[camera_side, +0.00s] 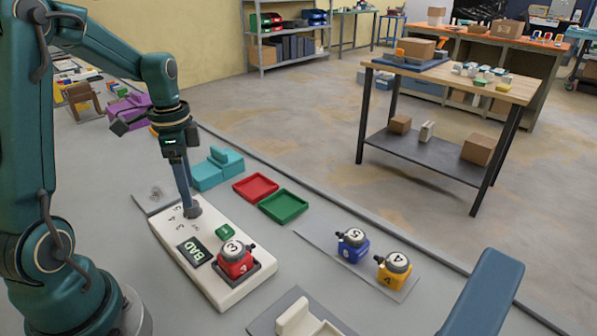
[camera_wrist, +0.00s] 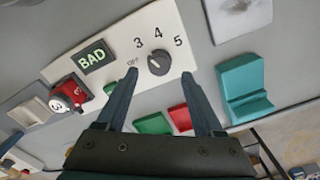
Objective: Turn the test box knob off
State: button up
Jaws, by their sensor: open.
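The white test box (camera_side: 165,232) lies on the table under my gripper (camera_side: 189,198). Its dark round knob (camera_wrist: 158,65) shows in the wrist view beside the marks OFF, 3, 4 and 5. A small light mark is on the knob's left side; I cannot tell exactly which label it points to. The display (camera_wrist: 94,57) reads BAD. A red socket box (camera_side: 235,259) marked 3 sits in the test box's holder. My gripper also shows in the wrist view (camera_wrist: 159,73), open and empty, its fingers apart on either side of the knob. Contact cannot be told.
A red tray (camera_side: 255,187) and a green tray (camera_side: 283,206) lie to the right of the test box. A teal block (camera_side: 217,169) stands behind. A blue box (camera_side: 352,245) and a yellow box (camera_side: 394,270) stand on a grey mat at the front right.

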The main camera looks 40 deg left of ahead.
jog(key=shift+f, duration=2.05)
grip_shut()
jog(key=n, duration=0.4)
jog(key=shift+n, duration=0.3)
jog(key=n, duration=0.4)
jog(key=shift+r, duration=0.1)
jog(key=shift+n, duration=0.3)
grip_release()
